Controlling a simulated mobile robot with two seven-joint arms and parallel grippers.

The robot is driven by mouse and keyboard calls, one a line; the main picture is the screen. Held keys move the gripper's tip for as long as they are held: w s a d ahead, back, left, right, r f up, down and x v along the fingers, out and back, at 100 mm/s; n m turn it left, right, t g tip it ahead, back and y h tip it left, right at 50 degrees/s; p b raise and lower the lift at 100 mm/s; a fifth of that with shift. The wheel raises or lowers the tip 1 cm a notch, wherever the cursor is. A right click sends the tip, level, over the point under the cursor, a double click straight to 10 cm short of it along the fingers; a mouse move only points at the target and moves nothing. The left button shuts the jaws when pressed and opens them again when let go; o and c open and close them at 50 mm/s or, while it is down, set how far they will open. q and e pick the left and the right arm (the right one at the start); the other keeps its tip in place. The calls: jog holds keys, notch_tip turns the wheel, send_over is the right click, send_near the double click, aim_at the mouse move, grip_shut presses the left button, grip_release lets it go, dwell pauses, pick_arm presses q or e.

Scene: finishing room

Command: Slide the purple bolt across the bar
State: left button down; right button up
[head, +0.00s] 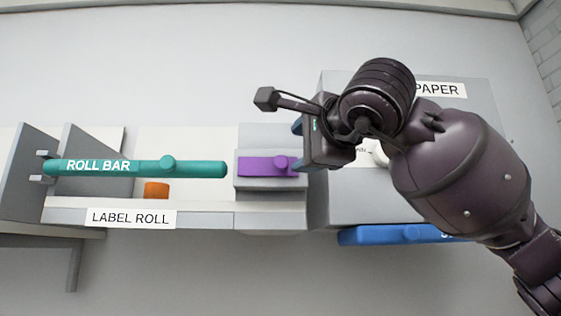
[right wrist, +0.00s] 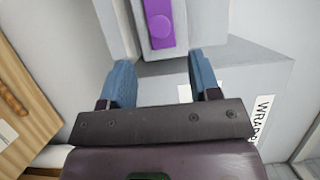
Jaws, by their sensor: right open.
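The purple bolt (head: 258,167) lies level in a grey housing in the head view, with a round knob towards its right end. It also shows in the right wrist view (right wrist: 159,40), beyond the fingertips. The teal roll bar (head: 110,168), labelled ROLL BAR, runs level to the left, with a small gap between its right end and the bolt. My right gripper (head: 298,145) is open and empty just right of the bolt's knob. Its blue fingers (right wrist: 162,72) are apart in the right wrist view, with the bolt lined up between them but not gripped. My left gripper is out of view.
A blue bar (head: 375,235) lies under the grey paper unit (head: 335,212), partly behind my arm. A wooden piece (right wrist: 22,115) stands at the left in the wrist view.

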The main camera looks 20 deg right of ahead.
aim_at(282, 161)
jog(key=w, duration=0.2)
jog(key=w+p, duration=0.1)
jog(key=w, duration=0.2)
jog(key=w+a, duration=0.1)
jog(key=w, duration=0.2)
jog(key=shift+w+a+p, duration=0.1)
jog(key=shift+w+p, duration=0.25)
jog(key=shift+w, duration=0.25)
jog(key=shift+c, duration=0.2)
grip_shut()
